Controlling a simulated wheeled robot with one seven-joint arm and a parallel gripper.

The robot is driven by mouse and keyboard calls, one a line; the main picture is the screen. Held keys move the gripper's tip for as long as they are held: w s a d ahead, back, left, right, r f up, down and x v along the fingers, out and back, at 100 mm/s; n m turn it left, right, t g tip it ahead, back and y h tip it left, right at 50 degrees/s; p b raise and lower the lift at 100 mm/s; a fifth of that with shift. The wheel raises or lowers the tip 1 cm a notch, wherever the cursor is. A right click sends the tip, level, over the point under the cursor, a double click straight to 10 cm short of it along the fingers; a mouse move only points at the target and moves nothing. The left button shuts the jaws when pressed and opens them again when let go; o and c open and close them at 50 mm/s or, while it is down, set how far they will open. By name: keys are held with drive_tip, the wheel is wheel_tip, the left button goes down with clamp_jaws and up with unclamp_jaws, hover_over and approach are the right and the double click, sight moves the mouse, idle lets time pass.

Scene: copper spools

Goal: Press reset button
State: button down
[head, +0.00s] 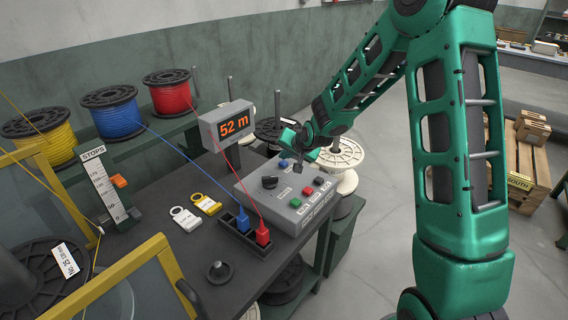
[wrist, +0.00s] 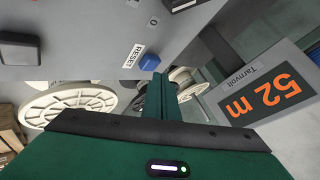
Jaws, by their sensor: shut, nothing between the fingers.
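My gripper (head: 298,167) is shut and empty, pointing down over the back right of the box. In the wrist view the green fingertips (wrist: 157,78) end right by the blue cap; I cannot tell whether they touch it.
An orange display (head: 232,124) reading 52 m stands close left of my gripper. The box also carries a black knob (head: 269,182) and green (head: 295,203), red (head: 307,191) and blue buttons. Blue and red plugs (head: 262,235) sit in front. Pale spools (head: 341,153) stand behind the box.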

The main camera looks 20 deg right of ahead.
sight(285, 164)
idle(0.4)
drive_tip(key=shift+s+f, duration=0.15)
drive_tip(key=shift+f, duration=0.5)
idle(0.4)
drive_tip(key=shift+r, duration=0.7)
drive_tip(key=shift+r, duration=0.1)
wheel_tip(285, 164, up, 6)
drive_tip(key=shift+f, duration=0.1)
idle(0.6)
idle(0.4)
